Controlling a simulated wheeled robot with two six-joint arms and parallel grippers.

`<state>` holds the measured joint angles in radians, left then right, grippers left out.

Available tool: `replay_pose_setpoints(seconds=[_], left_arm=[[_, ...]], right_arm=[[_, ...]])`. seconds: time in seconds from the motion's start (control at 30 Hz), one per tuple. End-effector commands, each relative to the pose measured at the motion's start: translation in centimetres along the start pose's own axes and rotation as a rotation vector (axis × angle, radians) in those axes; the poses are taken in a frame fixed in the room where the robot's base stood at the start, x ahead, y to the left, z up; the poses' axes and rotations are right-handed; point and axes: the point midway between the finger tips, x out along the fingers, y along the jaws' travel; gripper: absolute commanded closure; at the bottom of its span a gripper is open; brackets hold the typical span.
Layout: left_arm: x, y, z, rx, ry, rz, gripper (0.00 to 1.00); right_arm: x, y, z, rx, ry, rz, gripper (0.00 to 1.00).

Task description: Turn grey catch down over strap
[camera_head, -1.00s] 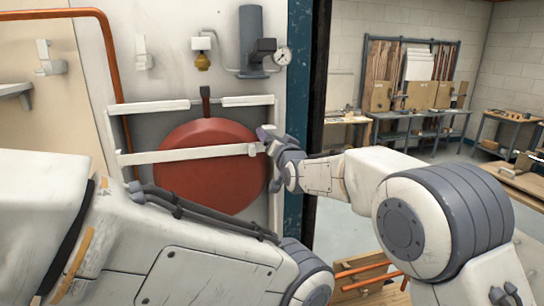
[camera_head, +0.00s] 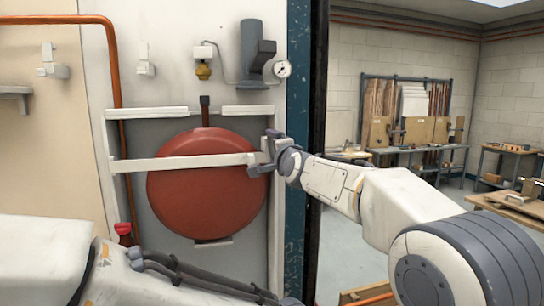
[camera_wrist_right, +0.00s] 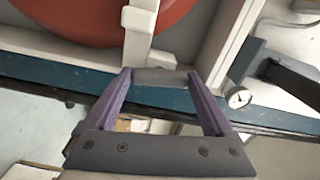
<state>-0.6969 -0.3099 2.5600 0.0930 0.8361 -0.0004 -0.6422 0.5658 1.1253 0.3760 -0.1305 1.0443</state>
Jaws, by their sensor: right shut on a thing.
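A red round vessel (camera_head: 205,190) sits in a recess of the white wall panel. A white strap (camera_head: 185,162) crosses its front, nearly level; the strap's right end also shows in the right wrist view (camera_wrist_right: 138,48). My right gripper (camera_head: 264,152) is at the strap's right end. In the right wrist view, its purple fingers (camera_wrist_right: 160,77) are shut on the grey catch (camera_wrist_right: 162,76), which spans between the fingertips just beyond the strap end. In the head view the gripper mostly hides the catch. My left gripper is out of view.
A grey cylinder (camera_head: 251,45) and a pressure gauge (camera_head: 282,68) are above the right gripper. A copper pipe (camera_head: 115,70) runs down the left, with a red knob (camera_head: 123,230) low beside it. A blue post (camera_head: 298,75) stands right of the panel. Workbenches are far behind.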

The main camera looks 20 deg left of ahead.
Motion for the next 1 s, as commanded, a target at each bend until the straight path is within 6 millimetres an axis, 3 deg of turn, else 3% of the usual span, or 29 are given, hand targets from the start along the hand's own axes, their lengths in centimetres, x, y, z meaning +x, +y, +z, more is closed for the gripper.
replay_pose_setpoints(seconds=[0.33,0.9,0.93,1.0], left_arm=[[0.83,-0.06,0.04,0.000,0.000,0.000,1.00],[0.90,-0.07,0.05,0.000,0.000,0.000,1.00],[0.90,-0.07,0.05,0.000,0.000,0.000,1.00],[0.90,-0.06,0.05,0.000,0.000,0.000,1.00]], right_arm=[[0.02,0.25,0.19,0.143,-0.004,0.005,0.68],[0.03,0.27,0.16,0.172,-0.003,0.007,0.68],[0.03,0.27,0.16,0.173,-0.003,0.007,0.01],[0.03,0.24,0.14,0.172,-0.002,0.006,0.00]])
